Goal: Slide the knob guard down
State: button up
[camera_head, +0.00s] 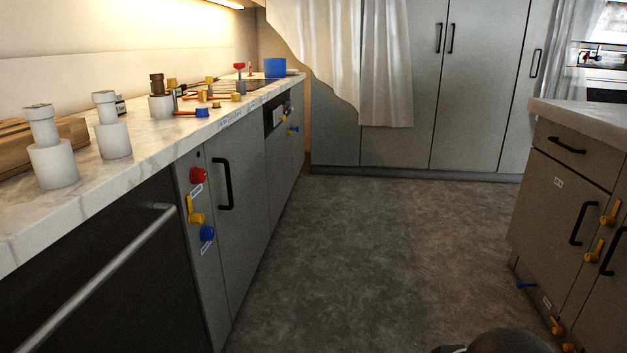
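No part in camera_head is clearly marked as the knob guard, and I cannot tell which one it is. A narrow grey panel (192,264) on the left counter front carries a red round knob (198,175) at the top. Below it is a yellow piece (194,212) with an upright bar and a round end. A blue knob (207,233) sits lowest. Farther along the same front, small yellow (283,117) and blue (293,129) parts sit beside an appliance panel (275,115). My gripper is not in view.
A dark appliance front with a long bar handle (105,270) is at near left. The marble counter (135,173) holds grey stepped cylinders (52,165) and small coloured parts. A right cabinet (560,200) bears yellow levers (594,251). The grey floor (390,250) between is clear.

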aim_at(278, 115)
jog(key=i+u, duration=0.1)
jog(key=i, duration=0.95)
jog(key=i+l, duration=0.2)
jog(key=i, duration=0.85)
jog(key=j+u, duration=0.05)
